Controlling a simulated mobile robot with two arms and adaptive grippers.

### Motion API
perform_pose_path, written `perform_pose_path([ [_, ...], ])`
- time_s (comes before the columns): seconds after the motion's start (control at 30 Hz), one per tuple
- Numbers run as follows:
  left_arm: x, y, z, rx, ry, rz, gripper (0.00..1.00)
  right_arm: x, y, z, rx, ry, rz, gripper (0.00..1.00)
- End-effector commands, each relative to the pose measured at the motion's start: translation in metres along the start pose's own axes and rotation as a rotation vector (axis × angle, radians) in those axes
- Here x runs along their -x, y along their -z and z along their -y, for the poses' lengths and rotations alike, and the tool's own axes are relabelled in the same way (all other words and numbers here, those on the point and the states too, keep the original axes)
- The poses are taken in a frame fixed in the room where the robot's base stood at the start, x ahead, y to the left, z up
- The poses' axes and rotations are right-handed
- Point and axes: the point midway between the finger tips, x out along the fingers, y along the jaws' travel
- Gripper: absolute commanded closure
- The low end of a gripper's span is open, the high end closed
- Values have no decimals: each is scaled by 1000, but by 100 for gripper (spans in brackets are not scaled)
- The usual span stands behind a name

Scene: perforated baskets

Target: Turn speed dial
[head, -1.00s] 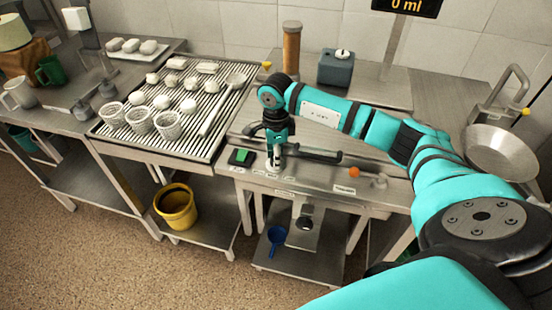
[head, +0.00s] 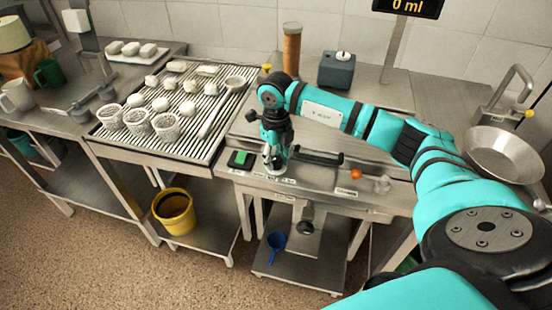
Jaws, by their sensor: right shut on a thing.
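My right gripper (head: 274,165) points down at the front strip of the steel table. It is shut on a small pale dial (head: 276,171), taken to be the speed dial. The fingers hide most of the dial, so its marking and angle cannot be read. A green switch (head: 240,158) on a black plate sits just left of the gripper. Small white labels (head: 347,192) lie along the front strip. My left gripper is not in view.
A black bar handle (head: 320,157) lies right of the gripper. An orange knob (head: 356,174) and a grey knob (head: 382,185) are farther right. A slatted rack (head: 225,105) with white lumps and perforated baskets (head: 137,121) stands left.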

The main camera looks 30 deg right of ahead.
Motion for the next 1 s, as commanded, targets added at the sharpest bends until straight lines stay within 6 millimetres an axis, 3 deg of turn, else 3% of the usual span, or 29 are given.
perform_pose_path([
  [0.4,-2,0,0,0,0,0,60,2,-1,1,-218,2,5,100],
  [1.0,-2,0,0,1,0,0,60,2,-1,2,-258,2,6,100],
])
